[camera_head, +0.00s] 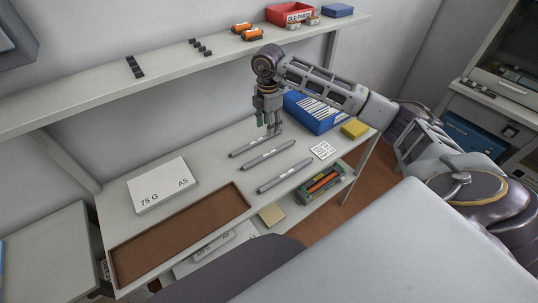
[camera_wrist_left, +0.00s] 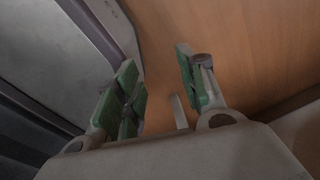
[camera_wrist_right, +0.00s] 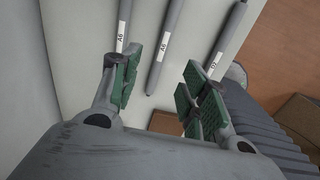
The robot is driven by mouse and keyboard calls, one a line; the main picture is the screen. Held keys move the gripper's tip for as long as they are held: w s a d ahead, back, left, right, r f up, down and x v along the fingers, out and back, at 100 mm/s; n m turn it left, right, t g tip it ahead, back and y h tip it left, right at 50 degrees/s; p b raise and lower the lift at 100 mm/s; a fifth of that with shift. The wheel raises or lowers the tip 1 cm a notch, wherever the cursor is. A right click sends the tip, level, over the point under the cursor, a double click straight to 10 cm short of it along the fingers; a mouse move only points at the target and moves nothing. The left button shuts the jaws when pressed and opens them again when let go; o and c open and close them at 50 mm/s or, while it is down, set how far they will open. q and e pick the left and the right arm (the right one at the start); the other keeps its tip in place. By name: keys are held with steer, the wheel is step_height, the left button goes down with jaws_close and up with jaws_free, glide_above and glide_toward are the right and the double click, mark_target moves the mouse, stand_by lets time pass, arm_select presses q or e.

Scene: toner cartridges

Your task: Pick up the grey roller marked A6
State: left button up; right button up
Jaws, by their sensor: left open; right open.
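Three grey rollers with white labels lie apart and roughly parallel on the table: a far one (camera_head: 245,148), a middle one (camera_head: 268,155) and a near one (camera_head: 285,174). In the right wrist view, the left roller (camera_wrist_right: 123,32) and middle roller (camera_wrist_right: 164,47) have labels that seem to read A6 or A8; the right roller's (camera_wrist_right: 229,38) label is hard to read. My right gripper (camera_head: 270,132) is open and empty, pointing down above the far roller's right end; its fingers (camera_wrist_right: 165,88) hide part of the left roller. My left gripper (camera_wrist_left: 160,90) is open and empty over brown floor.
A brown tray (camera_head: 180,232) and white A5 paper pack (camera_head: 160,185) are left of the rollers. A blue box (camera_head: 312,112), yellow block (camera_head: 354,129) and white printed card (camera_head: 322,150) are to the right. A shelf (camera_head: 160,82) runs above the table's back.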

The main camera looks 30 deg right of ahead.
steer(key=f, duration=0.1)
glide_above(269, 154)
steer(key=w, duration=0.1)
steer(key=f, duration=0.6)
steer(key=shift+w+d+f, duration=0.1)
steer(key=shift+d+f, duration=0.1)
steer(key=shift+f, duration=0.65)
steer(key=shift+s+f, duration=0.2)
steer(key=shift+f, duration=0.35)
step_height(269, 154, down, 3)
steer(key=shift+s+r+p, duration=0.1)
steer(key=shift+s+p, duration=0.05)
steer(key=shift+p, duration=0.25)
steer(key=shift+f, duration=0.5)
arm_select(q)
steer(key=shift+w+d+r, duration=0.5)
steer(key=shift+w+d, duration=0.25)
steer(key=shift+w, duration=0.15)
steer(key=shift+s, duration=0.1)
